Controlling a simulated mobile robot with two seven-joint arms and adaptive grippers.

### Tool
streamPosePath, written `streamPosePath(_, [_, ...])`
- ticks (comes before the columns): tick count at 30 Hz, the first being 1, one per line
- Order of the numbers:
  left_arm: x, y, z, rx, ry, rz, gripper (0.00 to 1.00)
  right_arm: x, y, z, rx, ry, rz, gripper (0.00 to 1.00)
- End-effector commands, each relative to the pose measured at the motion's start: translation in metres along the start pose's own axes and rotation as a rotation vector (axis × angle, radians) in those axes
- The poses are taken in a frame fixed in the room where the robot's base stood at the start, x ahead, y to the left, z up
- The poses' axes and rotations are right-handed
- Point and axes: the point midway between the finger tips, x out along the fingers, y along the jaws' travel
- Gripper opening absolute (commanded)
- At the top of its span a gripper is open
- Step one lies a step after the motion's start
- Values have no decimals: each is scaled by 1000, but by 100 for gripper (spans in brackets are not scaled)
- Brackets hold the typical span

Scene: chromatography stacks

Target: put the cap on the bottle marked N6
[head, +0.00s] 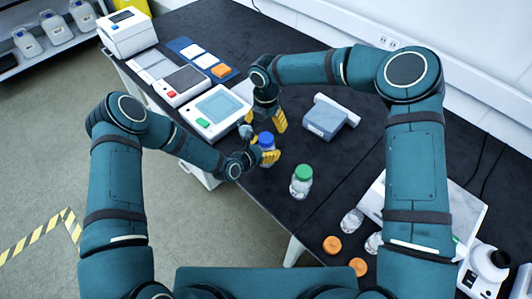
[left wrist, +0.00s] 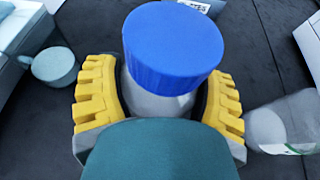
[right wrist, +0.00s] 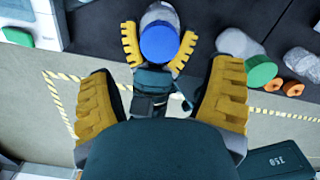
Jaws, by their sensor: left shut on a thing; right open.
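A clear bottle with a blue cap (head: 266,139) on top stands upright on the black bench in the head view. My left gripper (head: 264,157) is shut around the bottle's body, below the cap. In the left wrist view the blue cap (left wrist: 172,45) covers the neck of the bottle (left wrist: 155,103); I cannot tell how tightly it sits. My right gripper (head: 266,120) is open and empty, just behind and above the cap. In the right wrist view the blue cap (right wrist: 160,43) lies ahead, between the open fingers. No N6 mark is readable.
A green-capped bottle (head: 301,182) stands to the right. Orange caps (head: 332,245) and clear bottles (head: 351,222) are near the front right. A grey box (head: 324,119) lies behind, and a device with a screen (head: 217,106) stands to the left.

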Motion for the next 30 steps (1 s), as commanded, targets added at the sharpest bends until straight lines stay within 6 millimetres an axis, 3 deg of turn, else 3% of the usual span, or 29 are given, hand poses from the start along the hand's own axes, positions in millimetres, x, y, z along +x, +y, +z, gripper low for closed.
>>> streamPosePath(7, [-1,0,-4,-2,9,-1,0,6,0,0,0,2,-1,80])
streamPosePath(21, [-1,0,-4,-2,9,-1,0,69,0,0,0,2,-1,80])
streamPosePath(30, [-1,0,-4,-2,9,-1,0,81,0,0,1,0,1,80])
